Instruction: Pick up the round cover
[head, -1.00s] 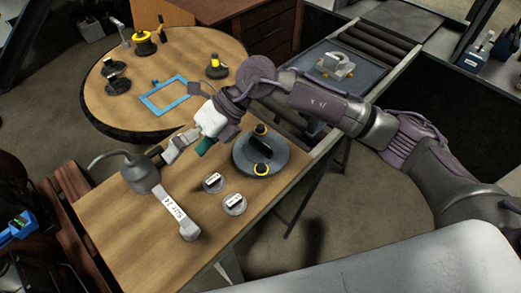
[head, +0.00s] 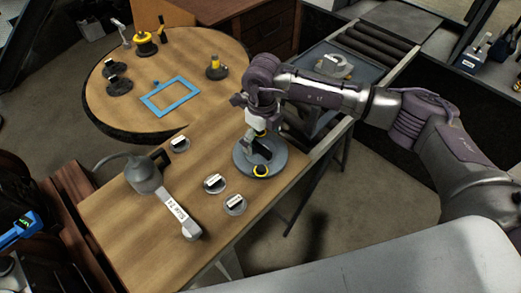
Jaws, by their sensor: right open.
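The round cover (head: 243,161) is a dark grey disc with a black handle across its middle and yellow-and-black knobs. It lies flat on the near wooden table (head: 130,225), toward the table's right edge. My right gripper (head: 257,139) is open and points down over the far side of the cover's handle. It hides part of the handle and the far knob. I cannot tell whether its fingers touch the handle. My left gripper is not in view.
Small labelled discs (head: 214,183) sit beside the cover. A grey canister tool (head: 145,174) with a labelled arm lies to the left. Behind stands a round table (head: 205,100) with a blue frame (head: 165,97) and yellow-black parts. A roller conveyor tray (head: 365,78) is at the back right.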

